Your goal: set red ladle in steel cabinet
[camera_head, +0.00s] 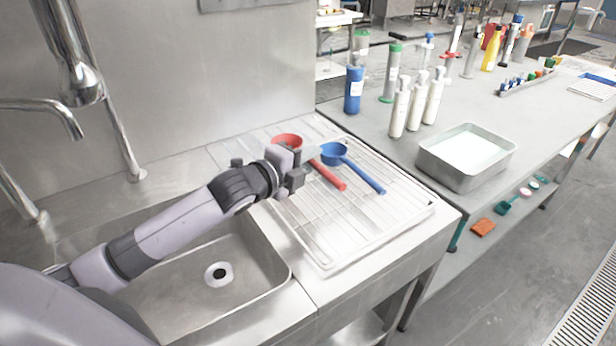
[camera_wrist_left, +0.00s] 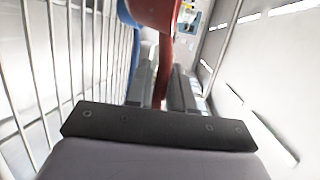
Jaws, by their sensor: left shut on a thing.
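The red ladle (camera_head: 287,140) lies at the rack's back, its bowl behind my left gripper and its handle running toward the front right. My left gripper (camera_head: 304,166) is shut on the ladle's handle, close to the bowl. In the left wrist view the red ladle (camera_wrist_left: 163,72) passes between the fingers of the left gripper (camera_wrist_left: 161,92). Part of the handle is hidden by the gripper in the head view. I cannot tell whether the ladle still touches the rack. I cannot pick out a steel cabinet in either view. My right gripper is not in view.
A blue ladle (camera_head: 335,153) lies beside the red one on the wire rack (camera_head: 365,225). A sink (camera_head: 185,290) and faucet (camera_head: 82,80) are at left. White bottles (camera_head: 416,104) and a metal tray (camera_head: 435,172) stand on the right bench. The rack's front is clear.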

